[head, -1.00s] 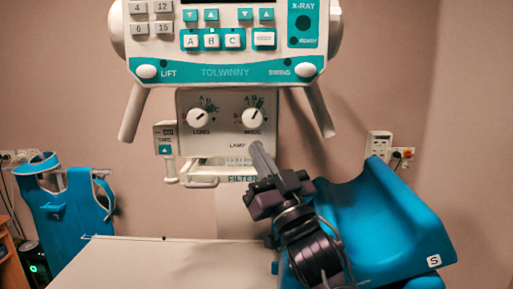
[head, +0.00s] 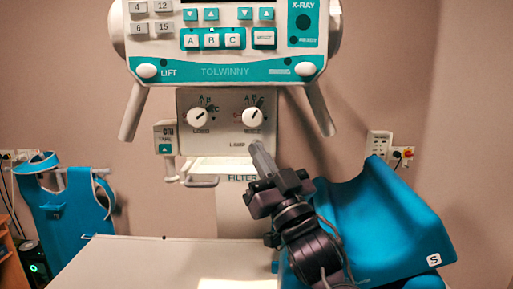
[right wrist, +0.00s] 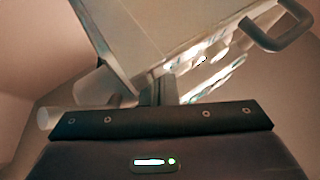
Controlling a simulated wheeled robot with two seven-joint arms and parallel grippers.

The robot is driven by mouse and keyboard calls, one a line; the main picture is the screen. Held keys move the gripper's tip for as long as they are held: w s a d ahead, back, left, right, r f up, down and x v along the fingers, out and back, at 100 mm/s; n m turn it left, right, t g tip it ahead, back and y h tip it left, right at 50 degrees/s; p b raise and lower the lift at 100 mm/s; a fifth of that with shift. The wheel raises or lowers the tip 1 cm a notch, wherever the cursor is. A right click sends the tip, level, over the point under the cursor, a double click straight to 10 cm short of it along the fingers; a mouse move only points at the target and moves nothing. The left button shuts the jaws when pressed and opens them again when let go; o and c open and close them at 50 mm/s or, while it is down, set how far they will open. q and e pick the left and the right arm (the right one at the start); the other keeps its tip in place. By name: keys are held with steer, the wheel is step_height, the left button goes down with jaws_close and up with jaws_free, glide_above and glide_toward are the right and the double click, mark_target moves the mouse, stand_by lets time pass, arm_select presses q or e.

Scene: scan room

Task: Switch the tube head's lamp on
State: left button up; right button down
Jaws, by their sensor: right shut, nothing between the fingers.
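The tube head's lower box (head: 222,148) hangs under the white and teal control panel (head: 225,72). It has two round white knobs and the word LAMP (head: 237,142) near its lower edge. My right gripper (head: 257,147) is shut and empty, with its tips at the box's lower right, just right of that word. The tips hide whatever lies behind them; I cannot tell whether they touch it. In the right wrist view the shut fingers (right wrist: 162,92) point up at the pale box. A bright patch of light (head: 237,284) lies on the table below. My left gripper is out of view.
The pale table (head: 140,262) spans the lower middle. A blue curved cushion (head: 395,215) stands at the right, close behind my right arm. A blue apron-like item (head: 72,215) is at the left. A handle (head: 201,182) sticks out under the box.

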steer(key=shift+s+f, duration=0.1)
steer(key=s, duration=0.6)
steer(key=shift+b, duration=0.45)
